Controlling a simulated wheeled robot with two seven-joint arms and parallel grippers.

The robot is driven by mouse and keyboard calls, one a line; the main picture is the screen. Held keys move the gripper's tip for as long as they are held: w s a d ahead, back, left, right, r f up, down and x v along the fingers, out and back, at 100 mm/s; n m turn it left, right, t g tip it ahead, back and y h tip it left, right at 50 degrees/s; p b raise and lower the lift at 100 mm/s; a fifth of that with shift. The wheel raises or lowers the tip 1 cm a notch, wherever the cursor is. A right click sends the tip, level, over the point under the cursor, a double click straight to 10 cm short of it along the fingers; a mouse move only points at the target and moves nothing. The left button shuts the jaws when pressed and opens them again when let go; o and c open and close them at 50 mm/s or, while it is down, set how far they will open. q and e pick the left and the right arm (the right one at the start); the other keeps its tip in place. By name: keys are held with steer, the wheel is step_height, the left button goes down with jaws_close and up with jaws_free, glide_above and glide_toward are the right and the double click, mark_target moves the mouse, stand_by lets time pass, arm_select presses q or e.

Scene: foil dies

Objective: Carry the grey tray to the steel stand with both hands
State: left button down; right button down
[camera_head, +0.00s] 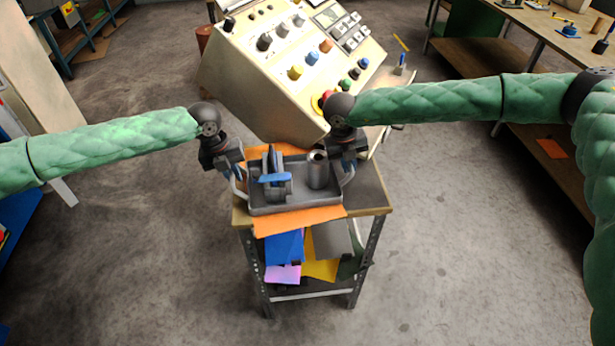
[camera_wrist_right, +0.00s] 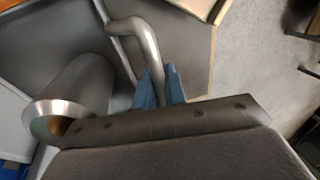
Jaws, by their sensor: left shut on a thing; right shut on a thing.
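The grey tray (camera_head: 297,207) is level over the top of a small stand (camera_head: 368,197) with perforated steel legs. I cannot tell whether it touches the top. It carries a blue and grey tool-like piece (camera_head: 275,179) and a grey metal cylinder (camera_head: 318,171). My left gripper (camera_head: 236,174) is shut on the tray's left handle. My right gripper (camera_head: 347,168) is shut on the right handle. In the right wrist view, the blue fingertips (camera_wrist_right: 158,86) close around the bent handle bar (camera_wrist_right: 143,42), and the cylinder (camera_wrist_right: 75,100) lies to the left.
An orange sheet (camera_head: 300,221) lies under the tray and hangs over the stand's front edge. Coloured sheets (camera_head: 284,246) lie on the lower shelf. A cream control console (camera_head: 262,85) with knobs stands close behind. A workbench (camera_head: 490,50) is at upper right. The floor in front is clear.

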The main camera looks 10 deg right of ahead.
arm_select(q)
steer(key=c, duration=1.5)
jaws_free()
arm_select(e)
steer(key=c, duration=1.5)
jaws_free()
arm_select(q)
steer(key=shift+o, duration=0.2)
arm_select(e)
steer(key=shift+o, duration=0.2)
arm_select(q)
step_height(320, 180, up, 12)
steer(key=a, duration=0.2)
arm_select(e)
steer(key=v, duration=1.2)
arm_select(q)
steer(key=shift+s+a+f, duration=0.1)
steer(key=shift+f, duration=0.05)
